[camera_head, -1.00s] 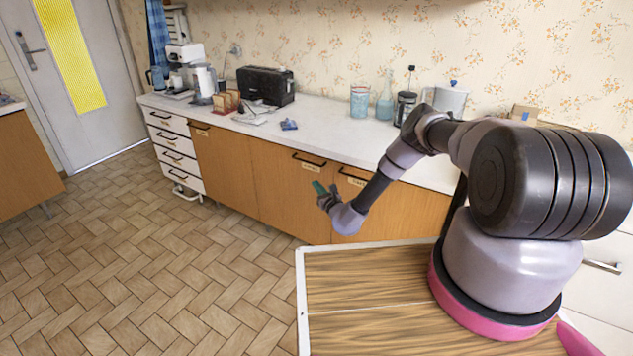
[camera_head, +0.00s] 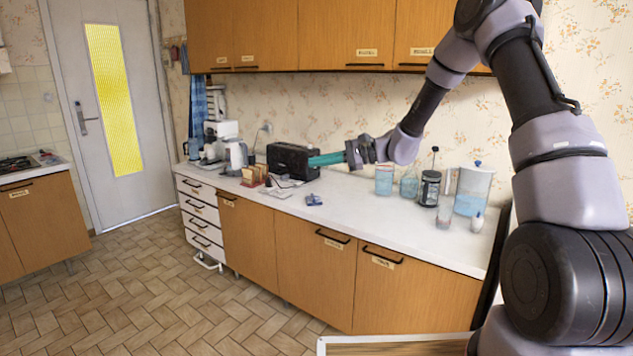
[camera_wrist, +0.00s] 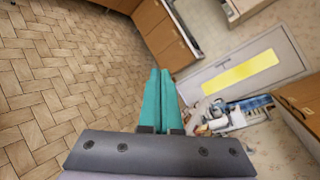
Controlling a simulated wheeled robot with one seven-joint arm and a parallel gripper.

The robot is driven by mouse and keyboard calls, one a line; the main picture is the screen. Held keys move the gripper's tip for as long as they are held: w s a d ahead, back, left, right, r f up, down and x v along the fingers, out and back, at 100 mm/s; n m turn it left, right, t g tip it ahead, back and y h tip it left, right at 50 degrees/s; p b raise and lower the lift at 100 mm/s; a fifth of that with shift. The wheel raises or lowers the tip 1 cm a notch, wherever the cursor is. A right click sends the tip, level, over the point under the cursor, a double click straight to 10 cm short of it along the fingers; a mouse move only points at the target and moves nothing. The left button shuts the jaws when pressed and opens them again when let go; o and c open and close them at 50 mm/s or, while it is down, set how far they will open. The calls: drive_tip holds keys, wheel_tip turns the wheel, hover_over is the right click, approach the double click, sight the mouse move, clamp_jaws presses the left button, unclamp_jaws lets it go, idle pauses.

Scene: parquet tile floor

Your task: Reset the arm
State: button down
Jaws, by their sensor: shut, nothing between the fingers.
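My gripper (camera_head: 327,159) is at the end of my raised arm, above the white counter in the head view. Its teal fingers point left and overlap the black toaster in the picture. In the wrist view the two teal fingers of my gripper (camera_wrist: 160,90) lie side by side, closed together, with nothing held between them. My arm rises at the right and bends over toward the counter.
The counter (camera_head: 345,210) holds a black toaster (camera_head: 287,160), a French press (camera_head: 430,188), a water pitcher (camera_head: 473,190) and a blue item (camera_head: 314,200). Wall cupboards (camera_head: 300,35) hang above. The tile floor (camera_head: 140,280) at left is clear.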

drive_tip(key=s+d+r+n+h, duration=0.2)
drive_tip(key=s+d+r+h, duration=0.1)
drive_tip(key=s+d+r, duration=0.4)
drive_tip(key=s+d+r+n+h, duration=0.2)
drive_tip(key=s+r+n+h, duration=0.15)
drive_tip(key=s, duration=0.45)
drive_tip(key=s+d+r+t+h, duration=0.3)
drive_tip(key=s+d, duration=0.4)
drive_tip(key=s, duration=0.1)
drive_tip(key=s+d+r+t+h, duration=0.2)
drive_tip(key=s+d+r+h, duration=0.1)
drive_tip(key=s+d, duration=0.4)
drive_tip(key=shift+s+d+r+n+t+h, duration=0.3)
drive_tip(key=shift+s+d+n+t+h, duration=0.1)
drive_tip(key=shift+d+h, duration=0.2)
